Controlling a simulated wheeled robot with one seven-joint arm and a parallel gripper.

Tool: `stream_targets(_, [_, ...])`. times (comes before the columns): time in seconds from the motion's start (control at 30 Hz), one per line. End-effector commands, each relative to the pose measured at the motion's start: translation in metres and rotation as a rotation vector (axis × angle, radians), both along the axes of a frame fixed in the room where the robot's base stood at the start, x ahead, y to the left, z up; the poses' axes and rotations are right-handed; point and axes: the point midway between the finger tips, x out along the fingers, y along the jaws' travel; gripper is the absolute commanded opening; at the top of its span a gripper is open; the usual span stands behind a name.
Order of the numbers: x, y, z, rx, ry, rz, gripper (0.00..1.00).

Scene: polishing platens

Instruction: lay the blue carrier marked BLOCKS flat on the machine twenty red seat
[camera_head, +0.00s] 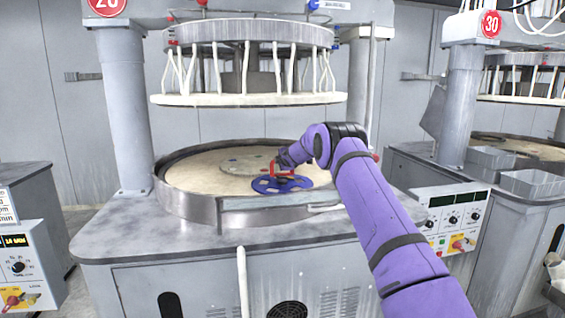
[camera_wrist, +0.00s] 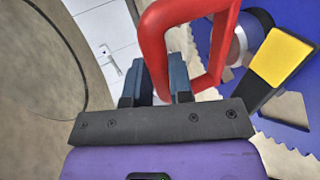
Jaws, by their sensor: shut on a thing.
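The blue carrier (camera_head: 300,184) is at the front of machine twenty's round beige platen (camera_head: 205,179). In the wrist view the carrier (camera_wrist: 300,20) fills the right side, with a toothed edge and openings. My gripper (camera_head: 280,163) is shut on a red handle loop (camera_head: 276,171) above the carrier; the fingers (camera_wrist: 157,82) and handle (camera_wrist: 152,35) fill the middle of the wrist view. A yellow and black block (camera_wrist: 283,57) sits beside the handle. I cannot read BLOCKS, see a red seat mark, or tell whether the carrier touches the platen.
A metal rim (camera_head: 185,201) surrounds the platen. The upper head (camera_head: 247,99) with white hoses hangs above. Machine 30 (camera_head: 465,115) stands right, with grey bins (camera_head: 533,183).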

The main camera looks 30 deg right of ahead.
Motion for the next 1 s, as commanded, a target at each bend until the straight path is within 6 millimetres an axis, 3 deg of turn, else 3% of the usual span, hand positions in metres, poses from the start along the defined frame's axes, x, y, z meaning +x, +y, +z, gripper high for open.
stream_targets(0.3, [0.001, 0.0, 0.0, -0.001, -0.006, 0.002, 0.0])
stream_targets(0.33, [0.001, 0.0, 0.0, -0.001, -0.006, 0.002, 0.25])
stream_targets(0.43, [0.001, 0.0, 0.0, -0.001, -0.005, 0.001, 0.48])
stream_targets(0.47, [0.0, 0.0, -0.001, 0.0, -0.004, 0.001, 0.5])
stream_targets(0.83, [-0.003, 0.002, -0.004, 0.0, 0.003, 0.001, 0.5])
stream_targets(1.0, [-0.018, 0.006, 0.004, -0.002, 0.002, 0.003, 0.5])
